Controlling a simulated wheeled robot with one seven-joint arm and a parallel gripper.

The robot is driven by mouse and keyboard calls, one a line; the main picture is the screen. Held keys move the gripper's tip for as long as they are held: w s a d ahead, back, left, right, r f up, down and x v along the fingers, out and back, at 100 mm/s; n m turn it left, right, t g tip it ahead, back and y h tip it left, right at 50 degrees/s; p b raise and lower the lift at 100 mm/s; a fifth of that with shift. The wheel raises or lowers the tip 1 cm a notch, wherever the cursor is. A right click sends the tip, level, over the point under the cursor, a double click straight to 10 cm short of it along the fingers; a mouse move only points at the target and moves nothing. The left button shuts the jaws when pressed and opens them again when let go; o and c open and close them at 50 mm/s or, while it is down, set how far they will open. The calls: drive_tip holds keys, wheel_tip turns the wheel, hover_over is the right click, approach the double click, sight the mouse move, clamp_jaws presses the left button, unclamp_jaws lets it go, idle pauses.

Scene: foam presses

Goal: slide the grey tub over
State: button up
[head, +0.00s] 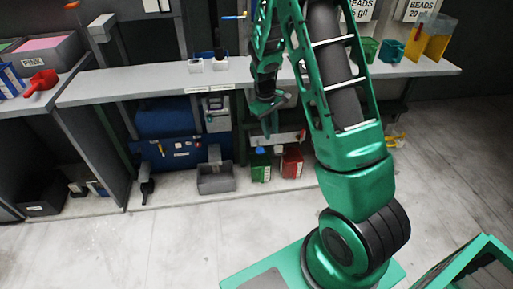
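A grey open tub (216,184) stands low under the bench, in front of the blue machine body, with its near edge close to the bare floor. My gripper (268,106) hangs in front of the bench edge, above and to the right of the tub and clear of it. Part of the bench behind is hidden by my green arm.
Green (261,167) and red (292,163) containers stand right of the tub. A black-handled tool (146,185) stands to its left. The grey bench top (150,80) overhangs this space. A grey bin labelled PINK (48,52) sits upper left. Open floor (150,245) lies in front.

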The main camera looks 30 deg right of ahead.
drive_tip(key=s+d+r+m+y, duration=0.1)
drive_tip(key=s+r+m, duration=0.2)
drive_tip(key=s+r, duration=0.8)
drive_tip(key=s+d+r+m, duration=0.1)
drive_tip(key=s+r+m, duration=0.3)
drive_tip(key=s+r, duration=0.65)
drive_tip(key=s+a+m, duration=0.2)
drive_tip(key=s, duration=1.1)
drive_tip(key=shift+s+a+f+t+y, duration=0.15)
drive_tip(key=shift+a+f+t+y, duration=0.15)
drive_tip(key=shift+f, duration=0.1)
